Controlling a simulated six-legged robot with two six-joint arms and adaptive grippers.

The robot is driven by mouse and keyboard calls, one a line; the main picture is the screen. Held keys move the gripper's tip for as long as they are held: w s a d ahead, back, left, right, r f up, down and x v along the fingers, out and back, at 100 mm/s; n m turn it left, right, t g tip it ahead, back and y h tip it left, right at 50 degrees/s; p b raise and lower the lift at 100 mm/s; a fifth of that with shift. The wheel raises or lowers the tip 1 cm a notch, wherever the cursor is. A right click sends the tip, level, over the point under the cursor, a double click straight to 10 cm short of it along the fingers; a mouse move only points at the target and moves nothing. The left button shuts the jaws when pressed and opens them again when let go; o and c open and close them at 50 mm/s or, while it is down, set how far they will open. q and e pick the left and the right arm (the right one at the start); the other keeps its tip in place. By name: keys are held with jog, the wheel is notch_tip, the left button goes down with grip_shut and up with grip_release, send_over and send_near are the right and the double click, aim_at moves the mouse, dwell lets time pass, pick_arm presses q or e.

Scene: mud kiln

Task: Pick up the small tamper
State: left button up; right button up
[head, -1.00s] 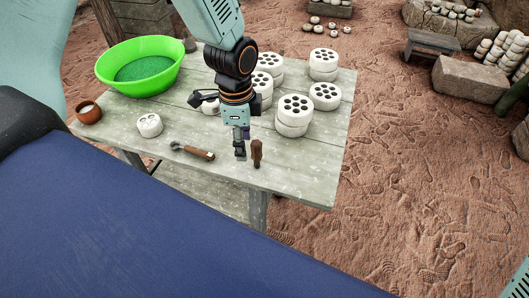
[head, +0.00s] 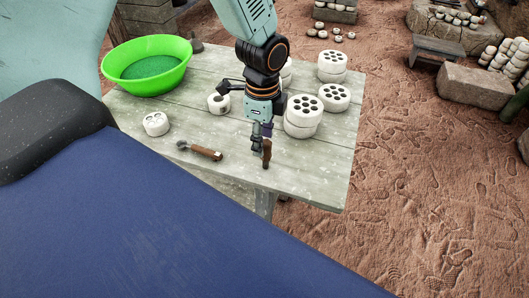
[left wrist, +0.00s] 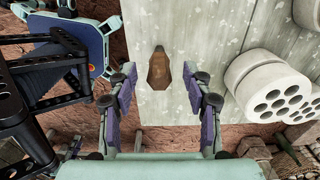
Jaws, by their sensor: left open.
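The small tamper (head: 267,153) is a brown wooden piece near the front edge of the table. It appears to stand upright. In the left wrist view the tamper (left wrist: 159,70) shows from above, centred between the two fingers and a little beyond their tips. My left gripper (head: 261,141) points down right beside the tamper. In the left wrist view the gripper (left wrist: 159,82) is open, with a finger on each side and clear gaps to the tamper. Nothing is held. In the head view the fingers partly overlap the tamper's top. My right gripper is not in view.
The wooden table (head: 315,180) holds a wooden-handled tool (head: 206,152) left of the tamper. Perforated white briquettes (head: 302,124) stand in stacks behind and right. Front-right tabletop is clear.

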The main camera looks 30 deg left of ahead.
aim_at(266, 155)
pick_arm(q)
jog(key=f, duration=0.1)
jog(key=d+f+b, duration=0.1)
jog(key=f, duration=0.1)
jog(key=shift+w+f, duration=0.15)
jog(key=shift+f, duration=0.15)
jog(key=shift+a, duration=0.2)
jog(key=shift+c, duration=0.4)
jog(key=shift+d, duration=0.2)
jog(key=c, duration=0.6)
jog(key=shift+a, duration=0.15)
grip_shut()
